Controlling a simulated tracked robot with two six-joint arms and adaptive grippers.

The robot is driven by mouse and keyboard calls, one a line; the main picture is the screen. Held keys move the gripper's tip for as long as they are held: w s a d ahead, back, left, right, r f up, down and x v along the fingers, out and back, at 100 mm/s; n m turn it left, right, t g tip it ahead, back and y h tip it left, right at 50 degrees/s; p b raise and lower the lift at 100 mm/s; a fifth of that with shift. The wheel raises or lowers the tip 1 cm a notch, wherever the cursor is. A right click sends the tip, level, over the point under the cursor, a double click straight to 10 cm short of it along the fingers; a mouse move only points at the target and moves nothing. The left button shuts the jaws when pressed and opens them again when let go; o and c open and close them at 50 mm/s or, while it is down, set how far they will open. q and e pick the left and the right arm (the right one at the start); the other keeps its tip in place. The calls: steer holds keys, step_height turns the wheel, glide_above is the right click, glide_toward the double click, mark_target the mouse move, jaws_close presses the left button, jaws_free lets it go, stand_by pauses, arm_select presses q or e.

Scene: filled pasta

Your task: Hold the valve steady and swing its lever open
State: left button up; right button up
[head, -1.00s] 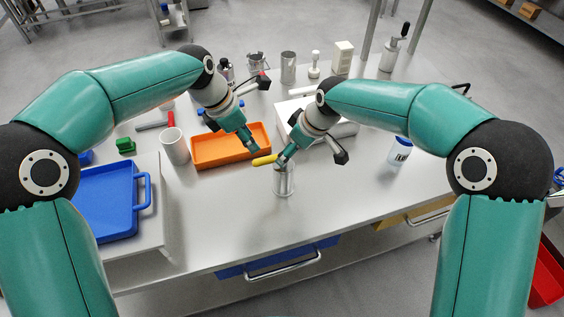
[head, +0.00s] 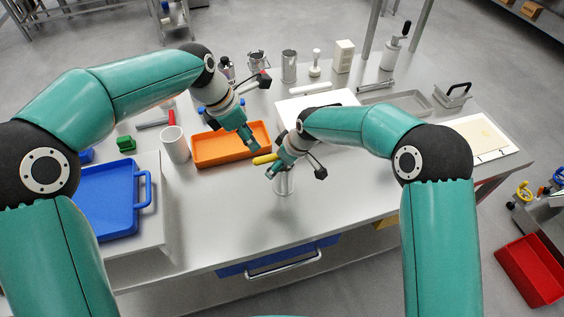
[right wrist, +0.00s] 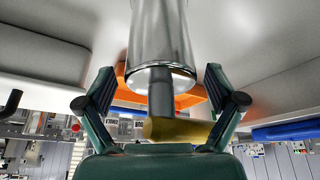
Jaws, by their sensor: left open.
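The valve has a grey metal cylinder body (head: 284,184) standing upright on the table, with a yellow lever (head: 264,159) near its top, pointing left. In the right wrist view, the shiny cylinder (right wrist: 160,35) and the yellow lever (right wrist: 178,130) lie between the fingers of my right gripper (right wrist: 160,75). Those fingers are spread, with a visible gap on each side. In the head view, my right gripper (head: 278,164) is at the valve's top and partly hides it. My left gripper (head: 253,145) is open and empty, just above and left of the lever.
An orange tray (head: 203,162) lies behind and left of the valve, with a white cup (head: 175,147) beside it. A blue tray (head: 134,226) is at the left. A white block (head: 343,97) lies behind my right wrist. The table in front of the valve is clear.

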steer(key=c, duration=1.7)
